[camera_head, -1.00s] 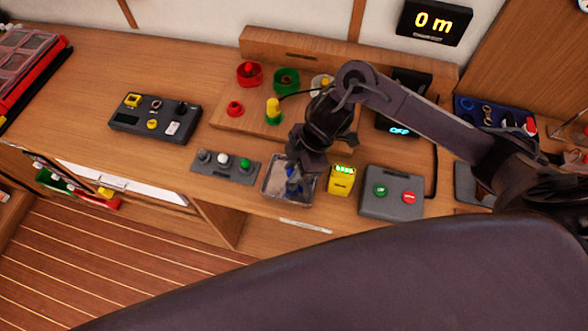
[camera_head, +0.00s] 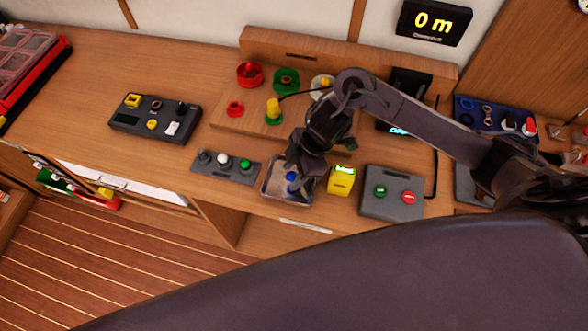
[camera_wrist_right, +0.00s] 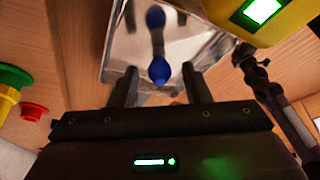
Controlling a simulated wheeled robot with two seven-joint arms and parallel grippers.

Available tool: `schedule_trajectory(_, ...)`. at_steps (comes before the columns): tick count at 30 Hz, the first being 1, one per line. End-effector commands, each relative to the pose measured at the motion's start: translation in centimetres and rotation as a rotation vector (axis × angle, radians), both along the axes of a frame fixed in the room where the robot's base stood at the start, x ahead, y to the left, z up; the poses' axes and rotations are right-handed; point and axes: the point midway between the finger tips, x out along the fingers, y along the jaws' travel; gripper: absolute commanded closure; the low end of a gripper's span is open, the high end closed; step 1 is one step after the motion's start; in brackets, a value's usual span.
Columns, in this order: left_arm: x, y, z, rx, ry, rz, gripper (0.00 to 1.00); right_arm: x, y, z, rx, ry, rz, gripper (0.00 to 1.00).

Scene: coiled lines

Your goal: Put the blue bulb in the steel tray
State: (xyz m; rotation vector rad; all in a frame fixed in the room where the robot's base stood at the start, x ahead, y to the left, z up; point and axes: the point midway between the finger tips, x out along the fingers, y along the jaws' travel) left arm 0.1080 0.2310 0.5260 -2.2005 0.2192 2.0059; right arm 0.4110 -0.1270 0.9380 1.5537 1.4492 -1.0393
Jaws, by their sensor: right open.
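The blue bulb (camera_head: 292,177) is in the steel tray (camera_head: 268,190) on the counter, below my right gripper (camera_head: 302,163). In the right wrist view the blue bulb (camera_wrist_right: 159,70) shows just past the fingertips, against the tray's shiny metal (camera_wrist_right: 190,48). A second blue shape above it looks like its reflection. My right gripper (camera_wrist_right: 160,88) is open, with a finger on either side of the line to the bulb and no contact visible. My left gripper is not in view.
A yellow meter (camera_head: 341,179) stands close to the tray's right side, with a grey button box (camera_head: 391,192) beyond it. A switch strip (camera_head: 225,166) lies to the left. A wooden board with a yellow knob (camera_head: 274,109) is behind.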

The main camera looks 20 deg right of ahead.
Motion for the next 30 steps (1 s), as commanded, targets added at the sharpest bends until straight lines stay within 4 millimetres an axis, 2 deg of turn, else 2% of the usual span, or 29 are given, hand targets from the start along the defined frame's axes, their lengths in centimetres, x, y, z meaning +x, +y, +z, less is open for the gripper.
schedule_trajectory(5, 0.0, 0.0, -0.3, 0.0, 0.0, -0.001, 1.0, 0.1, -0.8, 2.0, 0.0, -0.006, 0.0, 0.57)
schedule_trajectory(12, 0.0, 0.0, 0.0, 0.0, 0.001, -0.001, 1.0, 0.0, -3.0, 7.1, -0.006, -0.009, 0.001, 0.57)
schedule_trajectory(18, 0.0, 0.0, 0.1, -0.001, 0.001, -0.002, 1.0, -0.1, -4.2, 10.1, -0.002, -0.005, 0.0, 0.57)
schedule_trajectory(23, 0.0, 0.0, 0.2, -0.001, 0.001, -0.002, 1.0, -0.3, -4.6, 11.2, -0.001, -0.002, -0.001, 0.57)
schedule_trajectory(30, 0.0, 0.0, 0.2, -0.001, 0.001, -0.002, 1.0, -0.3, -4.6, 11.3, 0.0, 0.0, -0.001, 0.57)
